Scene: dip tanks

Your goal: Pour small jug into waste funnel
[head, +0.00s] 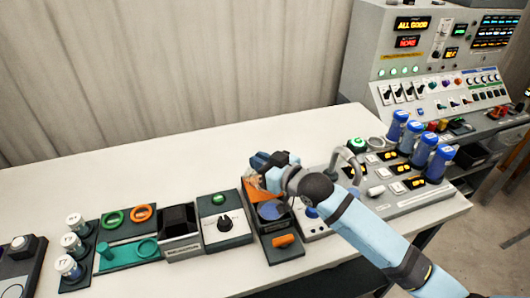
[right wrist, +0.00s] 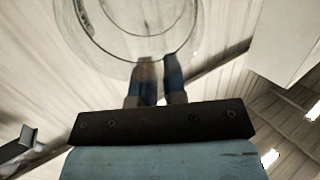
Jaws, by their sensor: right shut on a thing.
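My right gripper (head: 264,162) is over the dark station at the middle right of the table. In the right wrist view its two blue fingers (right wrist: 157,75) are close together at the edge of a clear round vessel, which I take for the small jug (right wrist: 128,28). In the head view an orange, tapered shape (head: 257,190) shows just below the gripper; I cannot tell if it is the jug's contents or part of the funnel. A blue round surface (head: 271,211) lies beneath, in a dark holder. The waste funnel is not clearly identifiable. My left gripper is out of view.
A station with a black knob (head: 225,223) and an open black bin (head: 180,220) stand to the left. Several white-capped jars (head: 72,243) are farther left. Several blue-topped bottles (head: 421,148) stand on the right rack. The table's back left is clear.

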